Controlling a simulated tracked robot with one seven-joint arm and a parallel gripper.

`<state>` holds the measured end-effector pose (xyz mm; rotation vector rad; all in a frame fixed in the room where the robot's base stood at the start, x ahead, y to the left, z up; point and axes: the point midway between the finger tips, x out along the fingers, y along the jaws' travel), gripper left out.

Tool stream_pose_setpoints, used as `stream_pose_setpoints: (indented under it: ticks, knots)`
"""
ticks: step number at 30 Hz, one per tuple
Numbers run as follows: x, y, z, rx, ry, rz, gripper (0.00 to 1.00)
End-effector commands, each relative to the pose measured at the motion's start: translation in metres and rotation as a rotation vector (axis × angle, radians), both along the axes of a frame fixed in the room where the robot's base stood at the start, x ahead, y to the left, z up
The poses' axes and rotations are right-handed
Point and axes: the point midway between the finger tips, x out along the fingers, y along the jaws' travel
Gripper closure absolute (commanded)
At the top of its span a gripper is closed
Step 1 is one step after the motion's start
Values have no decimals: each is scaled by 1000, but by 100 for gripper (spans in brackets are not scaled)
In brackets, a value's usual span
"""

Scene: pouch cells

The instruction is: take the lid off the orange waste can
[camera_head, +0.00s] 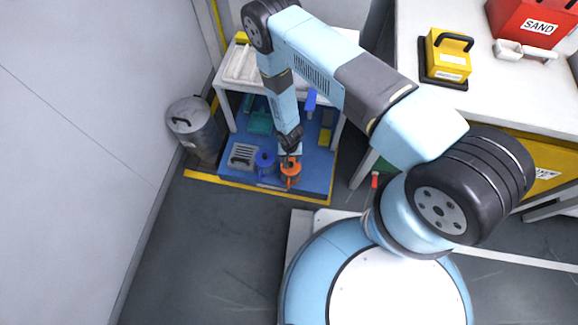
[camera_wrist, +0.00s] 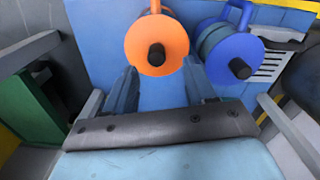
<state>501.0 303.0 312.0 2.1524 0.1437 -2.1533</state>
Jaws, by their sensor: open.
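The orange waste can (camera_head: 291,172) stands on the blue floor of the low station, and my gripper (camera_head: 289,150) is just above or beside it, partly covering it. The lid looks seated on the can, whose body is mostly hidden. My gripper also shows in the wrist view (camera_wrist: 160,78), open, with its two fingers apart near the lid's lower edge and nothing between them. I cannot tell whether they touch the lid.
A grey vented box (camera_head: 243,156) lies further left. A grey metal bin (camera_head: 193,127) stands left of the station. White station legs (camera_head: 226,112) frame the space.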

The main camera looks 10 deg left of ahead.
Motion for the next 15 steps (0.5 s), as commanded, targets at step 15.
stream_pose_setpoints:
  ticks: [15]
  knots:
    - [1, -5, -46, 0, 0, 0, 45]
